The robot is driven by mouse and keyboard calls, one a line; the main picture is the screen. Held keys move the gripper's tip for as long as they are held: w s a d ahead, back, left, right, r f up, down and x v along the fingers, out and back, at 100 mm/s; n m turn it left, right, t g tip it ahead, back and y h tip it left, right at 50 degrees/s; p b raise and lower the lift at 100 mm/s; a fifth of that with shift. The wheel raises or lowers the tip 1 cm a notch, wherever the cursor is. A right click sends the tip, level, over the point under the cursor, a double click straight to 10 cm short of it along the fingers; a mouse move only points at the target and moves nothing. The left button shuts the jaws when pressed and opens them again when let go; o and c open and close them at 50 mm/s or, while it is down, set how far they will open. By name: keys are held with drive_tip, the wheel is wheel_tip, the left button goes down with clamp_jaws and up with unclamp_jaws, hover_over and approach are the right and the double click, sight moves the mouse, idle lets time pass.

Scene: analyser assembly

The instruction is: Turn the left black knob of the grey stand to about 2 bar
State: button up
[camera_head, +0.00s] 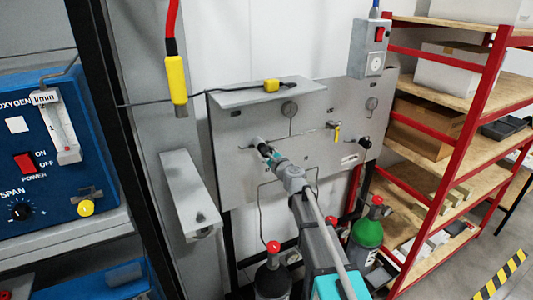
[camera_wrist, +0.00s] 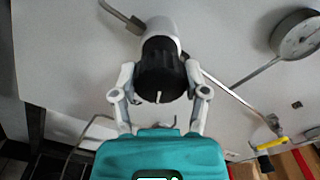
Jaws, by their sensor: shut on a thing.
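The left black knob (camera_wrist: 160,68) sits on a pale round fitting of the grey stand (camera_head: 235,150). In the wrist view, the two fingers of my gripper (camera_wrist: 160,78) lie on either side of the knob, shut on it. In the head view my gripper (camera_head: 267,152) reaches the left side of the stand and hides most of this knob. A round gauge (camera_wrist: 300,36) is at the upper right of the wrist view, and it also shows above the knob in the head view (camera_head: 289,108). Its reading is too small to tell.
The right black knob (camera_head: 365,142) and a yellow-handled valve (camera_head: 337,133) are farther right on the stand. A green-topped cylinder (camera_head: 367,232) and a dark cylinder (camera_head: 272,275) stand below. A red-framed shelf (camera_head: 455,140) is at right, a blue analyser (camera_head: 50,150) at left.

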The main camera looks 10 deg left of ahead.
idle(0.4)
drive_tip(key=o, duration=1.1)
drive_tip(key=shift+o, duration=0.2)
drive_tip(key=shift+s, duration=0.1)
drive_tip(key=v, duration=1.2)
